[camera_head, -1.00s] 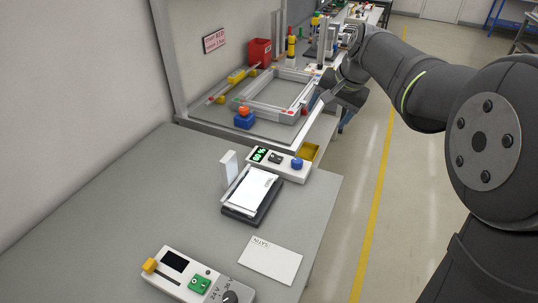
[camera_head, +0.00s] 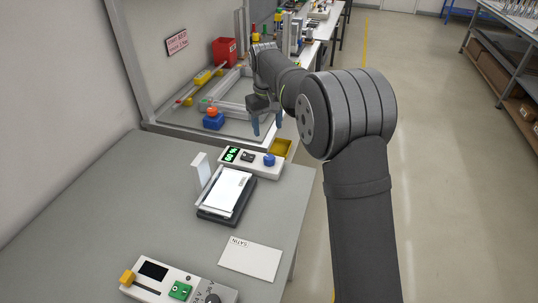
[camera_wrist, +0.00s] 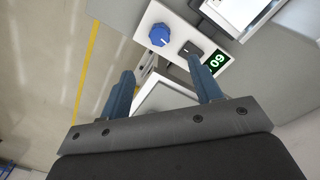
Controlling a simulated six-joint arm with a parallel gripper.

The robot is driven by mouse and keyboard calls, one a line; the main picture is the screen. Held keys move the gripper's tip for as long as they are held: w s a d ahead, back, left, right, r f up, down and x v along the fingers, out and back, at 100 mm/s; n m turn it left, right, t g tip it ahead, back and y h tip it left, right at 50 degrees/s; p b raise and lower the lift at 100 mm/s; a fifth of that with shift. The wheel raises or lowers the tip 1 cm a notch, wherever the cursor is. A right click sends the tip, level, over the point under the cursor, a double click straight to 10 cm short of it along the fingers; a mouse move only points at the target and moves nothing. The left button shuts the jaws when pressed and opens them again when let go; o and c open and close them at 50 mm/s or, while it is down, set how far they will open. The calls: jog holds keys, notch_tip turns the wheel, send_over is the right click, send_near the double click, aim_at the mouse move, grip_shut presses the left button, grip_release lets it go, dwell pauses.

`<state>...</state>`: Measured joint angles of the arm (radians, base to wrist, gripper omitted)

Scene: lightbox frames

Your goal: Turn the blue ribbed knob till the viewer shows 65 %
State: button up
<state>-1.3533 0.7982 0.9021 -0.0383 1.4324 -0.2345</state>
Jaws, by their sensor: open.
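The blue ribbed knob (camera_head: 269,159) sits at the right end of a white control box (camera_head: 262,169) on the bench. In the wrist view the knob (camera_wrist: 160,35) shows a white pointer mark. The box's green-lit display (camera_head: 231,154) is small in the head view. In the wrist view the display (camera_wrist: 216,61) is turned round, and its digits seem to read 60. My gripper (camera_head: 267,123) is open and empty above and behind the box, its blue fingers pointing down. In the wrist view my gripper (camera_wrist: 161,68) is apart from the knob.
A lit white panel on a dark base (camera_head: 205,214) stands in front of the box. A white card (camera_head: 250,259) and another control unit (camera_head: 150,287) lie nearer. A yellow bin (camera_head: 281,148) is just behind the knob. A blue block with an orange top (camera_head: 213,120) stands farther back.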

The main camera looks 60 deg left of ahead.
aim_at(269, 157)
jog(key=f, duration=1.2)
jog(key=shift+w+f, duration=0.25)
jog(key=c, duration=1)
